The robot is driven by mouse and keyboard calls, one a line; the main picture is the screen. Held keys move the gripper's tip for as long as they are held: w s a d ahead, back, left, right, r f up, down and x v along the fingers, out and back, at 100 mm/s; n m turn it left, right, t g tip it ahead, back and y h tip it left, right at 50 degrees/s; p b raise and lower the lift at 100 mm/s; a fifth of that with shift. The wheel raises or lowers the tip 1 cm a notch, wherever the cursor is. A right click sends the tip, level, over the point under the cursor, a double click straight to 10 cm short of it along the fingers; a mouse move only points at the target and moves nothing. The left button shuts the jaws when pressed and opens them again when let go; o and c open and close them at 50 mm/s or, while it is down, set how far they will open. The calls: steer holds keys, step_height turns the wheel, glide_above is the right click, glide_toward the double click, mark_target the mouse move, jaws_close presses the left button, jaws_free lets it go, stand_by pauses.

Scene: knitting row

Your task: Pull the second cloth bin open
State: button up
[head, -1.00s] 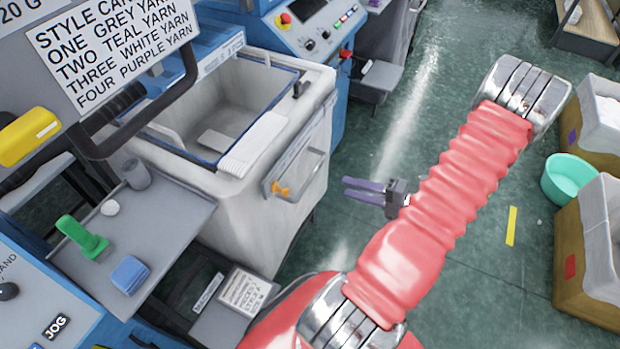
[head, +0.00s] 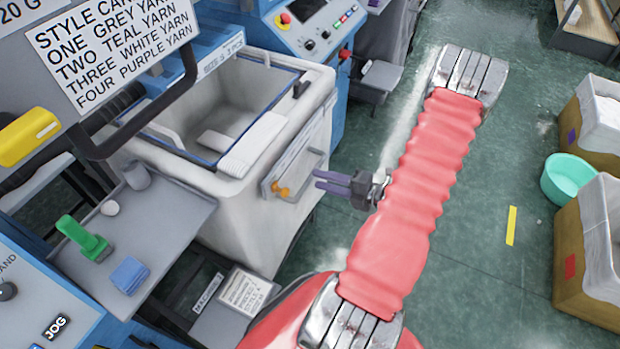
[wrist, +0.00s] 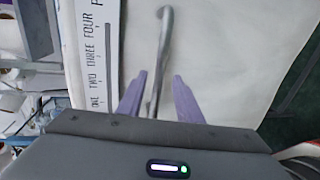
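The cloth bin (head: 262,210) is a white fabric box with a blue-edged opening, set in the blue machine at the left in the head view. A metal bar handle (head: 304,174) is on its front; in the wrist view the handle (wrist: 164,45) runs down between the finger lines. My gripper (head: 317,180) has two purple fingers pointing at the handle side from the right. In the wrist view the gripper (wrist: 159,75) is open, one finger on each side of the bar. I cannot tell how deep the bar sits between them.
A strip (wrist: 97,60) marked ONE to FOUR runs beside the handle. An orange knob (head: 280,190) sits near the handle's lower end. A small shelf (head: 160,215) holds a green tool. Brown bins (head: 580,265) and a teal tub (head: 567,178) stand right.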

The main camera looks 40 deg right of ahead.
mark_target(312, 178)
steer(key=shift+x, duration=2.1)
jaws_close()
steer(key=shift+f, duration=0.1)
